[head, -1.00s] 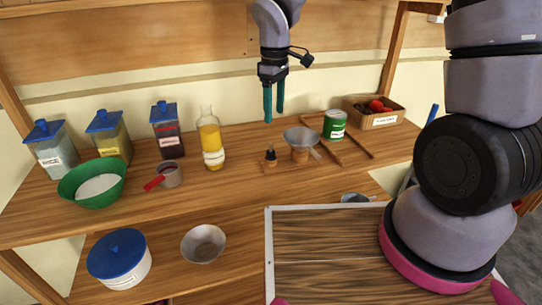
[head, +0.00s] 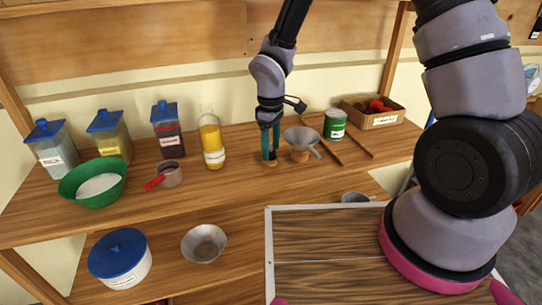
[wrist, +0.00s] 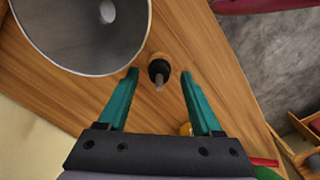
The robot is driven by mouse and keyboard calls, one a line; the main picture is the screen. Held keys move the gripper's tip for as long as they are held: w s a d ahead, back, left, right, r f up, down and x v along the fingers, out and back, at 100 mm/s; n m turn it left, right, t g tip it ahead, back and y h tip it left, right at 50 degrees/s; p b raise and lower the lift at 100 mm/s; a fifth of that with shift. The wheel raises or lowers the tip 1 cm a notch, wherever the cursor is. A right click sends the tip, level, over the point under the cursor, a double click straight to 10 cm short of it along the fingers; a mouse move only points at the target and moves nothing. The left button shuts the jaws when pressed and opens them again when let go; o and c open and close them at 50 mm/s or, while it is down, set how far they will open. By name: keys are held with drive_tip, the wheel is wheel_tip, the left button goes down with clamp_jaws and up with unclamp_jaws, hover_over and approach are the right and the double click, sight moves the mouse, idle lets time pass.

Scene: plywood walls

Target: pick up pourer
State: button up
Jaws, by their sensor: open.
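The pourer (wrist: 159,69) is a small black stopper with a metal spout and a tan, cork-like base, upright on the wooden shelf. In the wrist view it sits between the two teal fingertips of my gripper (wrist: 160,75), with a gap on each side. In the head view my gripper (head: 270,157) points straight down at the pourer's spot, and the fingers hide most of it; only the tan base (head: 270,164) shows. My gripper is open and holds nothing.
A metal funnel (head: 301,136) stands close to the right of my gripper; it also fills the upper left of the wrist view (wrist: 85,35). A yellow bottle (head: 212,143) stands to the left. A green can (head: 335,125) and a box (head: 376,118) are farther right.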

clamp_jaws()
